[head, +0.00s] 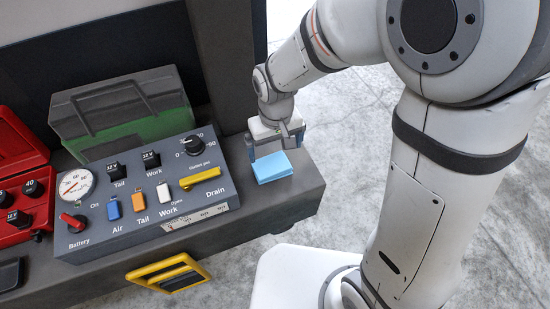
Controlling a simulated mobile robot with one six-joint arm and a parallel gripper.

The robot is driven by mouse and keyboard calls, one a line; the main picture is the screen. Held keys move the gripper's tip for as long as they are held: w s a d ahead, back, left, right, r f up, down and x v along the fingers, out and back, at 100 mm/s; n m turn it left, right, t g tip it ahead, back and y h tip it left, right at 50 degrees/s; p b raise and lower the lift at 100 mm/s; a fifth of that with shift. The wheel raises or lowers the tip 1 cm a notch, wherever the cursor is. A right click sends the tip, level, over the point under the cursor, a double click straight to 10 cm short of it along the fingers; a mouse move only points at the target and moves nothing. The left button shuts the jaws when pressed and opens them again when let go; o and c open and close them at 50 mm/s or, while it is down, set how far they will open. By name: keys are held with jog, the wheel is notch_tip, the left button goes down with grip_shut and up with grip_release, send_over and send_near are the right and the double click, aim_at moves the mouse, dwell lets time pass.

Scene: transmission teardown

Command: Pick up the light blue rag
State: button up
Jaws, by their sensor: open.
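The light blue rag (273,168) is a small folded block. It lies on the dark bench top (290,201) near its right end, to the right of the control panel. My gripper (275,151) points down just above and behind the rag, with its fingers spread to left and right. It is open and appears empty. Whether the fingertips touch the rag or the bench cannot be told from this view.
The grey control panel (75,242) with switches, knobs and a gauge stands left of the rag. A green and grey box (130,118) is behind it. A red case (20,150) is at far left. A yellow handle (165,270) is on the bench front. The bench ends right of the rag.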

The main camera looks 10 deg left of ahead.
aim_at(272, 165)
jog(key=f, duration=0.2)
jog(key=f+b, duration=0.1)
jog(key=f, duration=0.2)
jog(key=a+f, duration=0.1)
jog(key=f, duration=0.2)
jog(key=shift+w+f+b, duration=0.15)
jog(key=shift+f+b, duration=0.1)
jog(key=shift+b, duration=0.05)
jog(key=c, duration=0.7)
notch_tip(272, 165, up, 10)
jog(key=p, duration=0.2)
